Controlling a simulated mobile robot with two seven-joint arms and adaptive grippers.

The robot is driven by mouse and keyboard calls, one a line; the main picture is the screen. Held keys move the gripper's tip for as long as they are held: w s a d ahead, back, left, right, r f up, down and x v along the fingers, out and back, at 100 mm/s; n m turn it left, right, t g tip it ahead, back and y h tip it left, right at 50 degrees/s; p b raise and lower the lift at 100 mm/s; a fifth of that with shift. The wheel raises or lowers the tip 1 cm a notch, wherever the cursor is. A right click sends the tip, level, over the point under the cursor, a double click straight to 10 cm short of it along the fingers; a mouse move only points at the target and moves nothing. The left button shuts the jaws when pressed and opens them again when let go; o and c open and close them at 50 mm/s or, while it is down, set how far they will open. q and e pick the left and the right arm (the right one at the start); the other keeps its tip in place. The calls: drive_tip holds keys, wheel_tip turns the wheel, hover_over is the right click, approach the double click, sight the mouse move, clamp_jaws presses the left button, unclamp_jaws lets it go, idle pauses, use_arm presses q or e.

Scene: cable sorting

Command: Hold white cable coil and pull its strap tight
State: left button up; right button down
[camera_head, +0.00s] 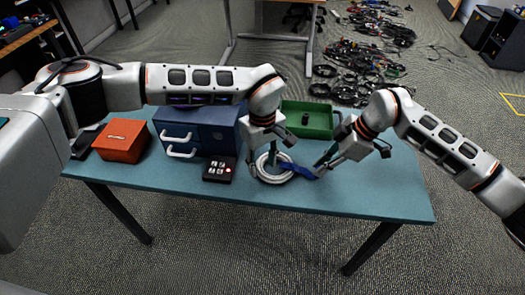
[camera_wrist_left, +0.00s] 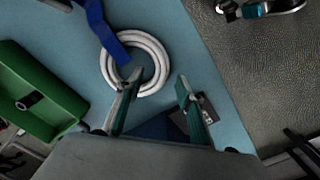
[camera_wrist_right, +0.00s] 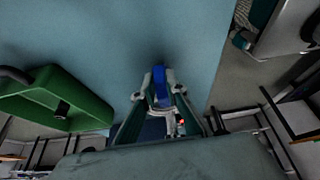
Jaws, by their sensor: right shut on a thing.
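The white cable coil (camera_head: 272,178) lies on the teal table, in front of the blue drawer box. It also shows in the left wrist view (camera_wrist_left: 118,72). A blue strap (camera_head: 300,170) runs from the coil to the right. My left gripper (camera_head: 268,158) points down over the coil. In the left wrist view its fingers (camera_wrist_left: 160,83) are spread, one fingertip over the coil's opening and the other outside the ring. My right gripper (camera_head: 322,168) is shut on the strap, which shows between its fingertips in the right wrist view (camera_wrist_right: 160,82). The strap's attachment is partly hidden.
The blue drawer box (camera_head: 205,125), an orange box (camera_head: 122,141) and an open green tray (camera_head: 305,104) stand behind. The table's front right is clear. Cables lie on the floor beyond.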

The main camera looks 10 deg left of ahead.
sight(262, 171)
use_arm(q)
drive_tip(key=shift+f, duration=1.55)
clamp_jaws()
use_arm(e)
drive_tip(key=shift+d, duration=0.55)
use_arm(q)
drive_tip(key=shift+a, duration=0.1)
use_arm(e)
drive_tip(key=shift+s+d, duration=0.1)
drive_tip(key=shift+d, duration=1.2)
drive_tip(key=c, duration=2)
unclamp_jaws()
